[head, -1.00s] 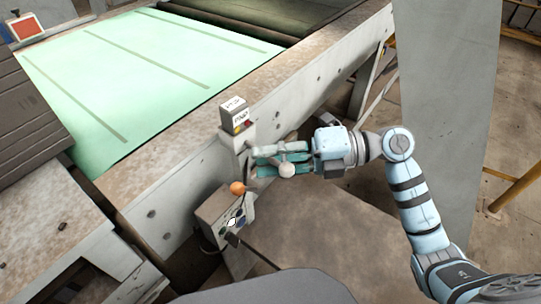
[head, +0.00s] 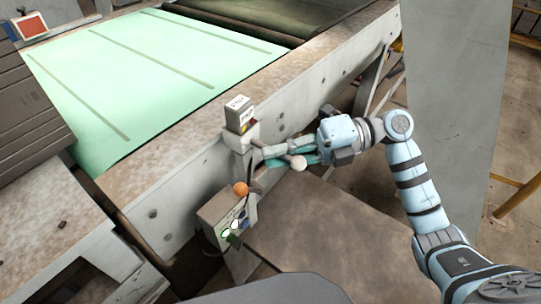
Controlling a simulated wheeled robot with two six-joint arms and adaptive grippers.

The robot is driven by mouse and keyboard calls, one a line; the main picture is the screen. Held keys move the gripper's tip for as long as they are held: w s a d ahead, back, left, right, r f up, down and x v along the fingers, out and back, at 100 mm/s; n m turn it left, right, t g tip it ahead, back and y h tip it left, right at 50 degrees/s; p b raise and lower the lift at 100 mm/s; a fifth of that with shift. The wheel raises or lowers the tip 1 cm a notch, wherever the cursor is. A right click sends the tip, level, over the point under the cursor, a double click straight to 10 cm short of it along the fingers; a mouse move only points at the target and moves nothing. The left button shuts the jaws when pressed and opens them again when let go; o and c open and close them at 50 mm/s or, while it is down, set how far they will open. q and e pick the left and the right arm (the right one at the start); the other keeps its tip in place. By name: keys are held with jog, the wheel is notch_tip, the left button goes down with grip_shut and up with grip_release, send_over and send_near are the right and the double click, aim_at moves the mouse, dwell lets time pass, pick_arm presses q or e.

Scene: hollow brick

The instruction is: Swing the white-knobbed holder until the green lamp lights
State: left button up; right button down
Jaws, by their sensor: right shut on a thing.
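The holder's white knob (head: 298,162) shows at the right gripper's fingers, in front of the conveyor's side. My right gripper (head: 268,158) reaches in from the right and is shut on the holder, its teal fingers pointing left towards the grey post (head: 243,140). Most of the holder is hidden by the fingers. Below left is a grey control box (head: 212,212) with an orange ball knob (head: 240,189). A small green spot (head: 233,238) and white spots show on its front; I cannot tell surely whether a lamp is lit. My left gripper is not in view.
A labelled block (head: 239,112) sits on top of the post. The conveyor with its pale green belt (head: 150,75) runs behind. A brown flat surface (head: 330,225) lies below the arm. A grey column (head: 450,110) stands at the right.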

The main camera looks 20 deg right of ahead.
jog(key=c, duration=1.7)
grip_release()
jog(key=shift+s+d+r, duration=0.1)
jog(key=shift+d, duration=0.05)
jog(key=d, duration=0.4)
jog(key=d+r, duration=0.1)
jog(key=d, duration=0.3)
jog(key=s+d, duration=0.1)
jog(key=d, duration=0.3)
jog(key=shift+s+r, duration=0.1)
jog(key=shift+r, duration=0.2)
